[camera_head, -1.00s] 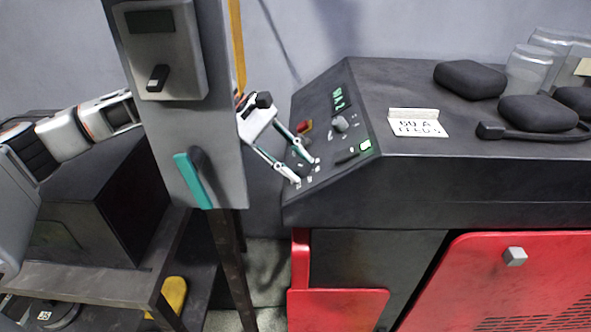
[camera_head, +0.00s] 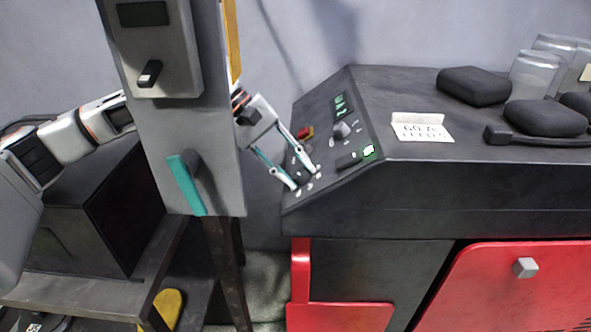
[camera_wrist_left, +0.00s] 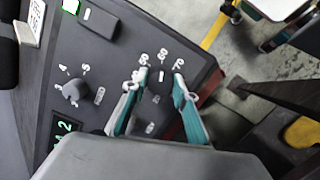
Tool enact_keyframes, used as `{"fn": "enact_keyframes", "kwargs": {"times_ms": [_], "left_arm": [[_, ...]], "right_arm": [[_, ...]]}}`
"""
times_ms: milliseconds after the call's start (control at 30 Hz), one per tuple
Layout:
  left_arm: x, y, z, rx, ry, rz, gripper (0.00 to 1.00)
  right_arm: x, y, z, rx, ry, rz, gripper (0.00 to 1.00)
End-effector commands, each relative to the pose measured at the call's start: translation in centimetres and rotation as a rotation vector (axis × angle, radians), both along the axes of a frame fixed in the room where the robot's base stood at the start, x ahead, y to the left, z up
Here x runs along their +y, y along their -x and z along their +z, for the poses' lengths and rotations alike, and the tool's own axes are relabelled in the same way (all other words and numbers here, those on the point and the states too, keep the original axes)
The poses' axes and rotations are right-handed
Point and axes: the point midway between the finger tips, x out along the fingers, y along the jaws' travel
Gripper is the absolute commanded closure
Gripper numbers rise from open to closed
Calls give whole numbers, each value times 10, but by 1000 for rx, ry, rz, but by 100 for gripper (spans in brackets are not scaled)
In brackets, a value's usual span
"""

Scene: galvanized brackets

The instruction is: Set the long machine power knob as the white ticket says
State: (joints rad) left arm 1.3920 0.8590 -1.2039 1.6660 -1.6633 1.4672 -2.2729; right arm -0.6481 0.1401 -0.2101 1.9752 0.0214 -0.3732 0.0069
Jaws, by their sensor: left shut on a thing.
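The white ticket (camera_head: 422,133) stands on the machine's top. Its first line looks like "60 A"; its second is blurred. My left gripper (camera_head: 305,180) is at the lower part of the sloped control panel (camera_head: 335,105). In the left wrist view its teal fingers (camera_wrist_left: 162,76) are shut on the dark long power knob (camera_wrist_left: 158,90). The knob is partly hidden between them. A pale mark on it points roughly toward the printed 60, with 50 and 70 at either side.
A smaller round knob (camera_head: 341,130), a green display (camera_head: 342,105), a red button (camera_head: 305,132) and a lit green switch (camera_head: 369,151) share the panel. A grey post with a teal lever (camera_head: 187,184) stands close left of my gripper. Black pads (camera_head: 474,86) and jars lie right.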

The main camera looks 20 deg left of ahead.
Motion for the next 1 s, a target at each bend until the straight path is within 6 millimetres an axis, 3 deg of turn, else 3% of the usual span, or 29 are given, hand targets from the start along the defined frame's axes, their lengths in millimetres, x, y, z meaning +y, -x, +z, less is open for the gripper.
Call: {"fn": "enact_keyframes", "kwargs": {"times_ms": [267, 300, 367, 767, 1000], "left_arm": [[0, 0, -1, 2, -1, 0, 93], [0, 0, -1, 2, 0, 0, 69], [0, 0, -1, 2, 0, 0, 55], [2, 0, 2, 0, 0, 1, 55], [25, 2, 29, -1, 0, 4, 55]], "right_arm": [[0, -1, 0, -1, 1, 0, 60], [0, -1, 0, -1, 1, 0, 60], [0, -1, 0, 0, 1, 0, 60], [-2, -2, -1, -2, 3, 0, 60], [-1, -1, -1, -1, 1, 0, 60]]}}
